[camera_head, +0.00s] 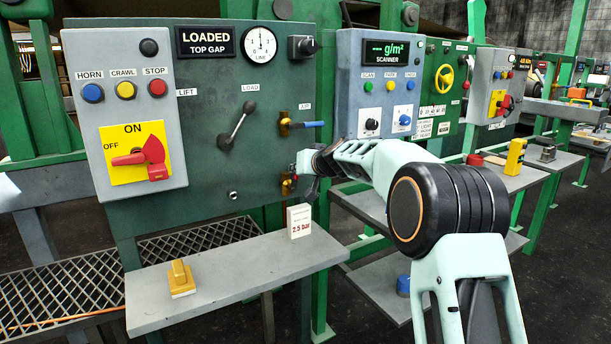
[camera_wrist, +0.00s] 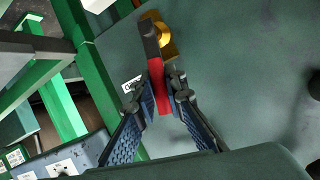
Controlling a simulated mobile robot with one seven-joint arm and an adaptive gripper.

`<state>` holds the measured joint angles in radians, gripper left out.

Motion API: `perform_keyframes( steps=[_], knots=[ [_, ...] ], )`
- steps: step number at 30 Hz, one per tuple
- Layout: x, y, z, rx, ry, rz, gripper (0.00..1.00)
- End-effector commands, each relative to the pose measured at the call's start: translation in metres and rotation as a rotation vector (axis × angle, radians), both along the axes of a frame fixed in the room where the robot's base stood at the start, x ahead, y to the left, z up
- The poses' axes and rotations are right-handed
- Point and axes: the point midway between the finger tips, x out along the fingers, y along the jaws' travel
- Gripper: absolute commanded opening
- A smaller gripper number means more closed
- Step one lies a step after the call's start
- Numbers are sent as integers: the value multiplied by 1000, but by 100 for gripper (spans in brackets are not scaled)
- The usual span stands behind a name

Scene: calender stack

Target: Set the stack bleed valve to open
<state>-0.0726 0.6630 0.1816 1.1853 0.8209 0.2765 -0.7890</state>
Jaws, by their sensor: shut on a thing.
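A small brass valve (camera_head: 287,184) sits low on the right side of the green panel, below the valve marked AIR. My gripper (camera_head: 300,174) reaches it from the right and hides most of its handle there. In the wrist view the brass body (camera_wrist: 167,42) shows with a red lever handle (camera_wrist: 160,92) running down from it. My gripper (camera_wrist: 161,96) is shut on the red handle, one blue-padded finger on each side. A small label beside the left finger is partly hidden and cannot be read in full.
The AIR valve's blue handle (camera_head: 308,124) points right, just above my gripper. The black LOAD lever (camera_head: 238,128) is to the left. A card reading 2.5 bar (camera_head: 299,221) stands on the grey shelf (camera_head: 225,283) below, with a yellow block (camera_head: 181,279).

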Motion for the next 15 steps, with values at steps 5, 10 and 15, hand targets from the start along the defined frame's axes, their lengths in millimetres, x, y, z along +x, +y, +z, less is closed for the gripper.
perform_keyframes(
  steps=[5, 10, 15],
  knots=[
    [-1, 13, -1, -87, -57, 3, 0],
    [-2, 18, 0, -142, -94, 1, 0],
    [-3, 21, 0, -168, -110, 2, 0]
  ],
)
